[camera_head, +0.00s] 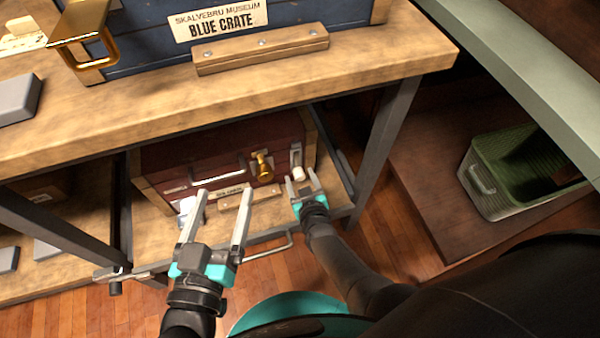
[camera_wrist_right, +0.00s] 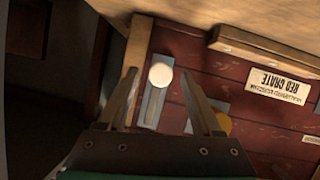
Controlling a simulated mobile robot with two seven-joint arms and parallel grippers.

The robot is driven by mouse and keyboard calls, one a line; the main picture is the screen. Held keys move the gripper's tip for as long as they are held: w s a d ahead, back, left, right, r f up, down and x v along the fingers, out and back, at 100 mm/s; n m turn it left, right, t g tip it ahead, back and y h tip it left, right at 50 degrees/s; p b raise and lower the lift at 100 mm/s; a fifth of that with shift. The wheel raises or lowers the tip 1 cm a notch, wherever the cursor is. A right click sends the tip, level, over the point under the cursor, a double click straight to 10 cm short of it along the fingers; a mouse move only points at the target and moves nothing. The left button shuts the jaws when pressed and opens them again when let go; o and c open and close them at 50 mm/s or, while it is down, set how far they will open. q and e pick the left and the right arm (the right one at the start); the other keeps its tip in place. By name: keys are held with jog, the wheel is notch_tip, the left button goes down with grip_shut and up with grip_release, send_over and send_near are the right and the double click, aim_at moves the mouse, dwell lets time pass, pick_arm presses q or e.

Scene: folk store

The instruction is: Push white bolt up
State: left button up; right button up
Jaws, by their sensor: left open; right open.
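The white bolt (camera_head: 298,173) is a short round knob on a narrow grey plate (camera_head: 295,156) at the right end of the dark red crate (camera_head: 230,155). In the right wrist view the bolt's white round end (camera_wrist_right: 160,76) shows at one end of the plate (camera_wrist_right: 153,106). My right gripper (camera_head: 302,177) is open at the bolt; in the wrist view its fingers (camera_wrist_right: 158,72) appear on either side of it, and contact cannot be told. My left gripper (camera_head: 219,198) is open and empty in front of the crate's left part.
The red crate sits on a lower shelf under a wooden top (camera_head: 130,110) bearing a blue crate (camera_head: 150,35). A brass latch (camera_head: 262,166) is left of the bolt. A metal leg (camera_head: 385,140) stands at right. A green basket (camera_head: 520,165) lies further right.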

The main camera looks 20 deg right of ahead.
jog(key=shift+w+f, duration=0.15)
jog(key=shift+w, duration=0.2)
grip_shut()
dwell(0.5)
dwell(0.9)
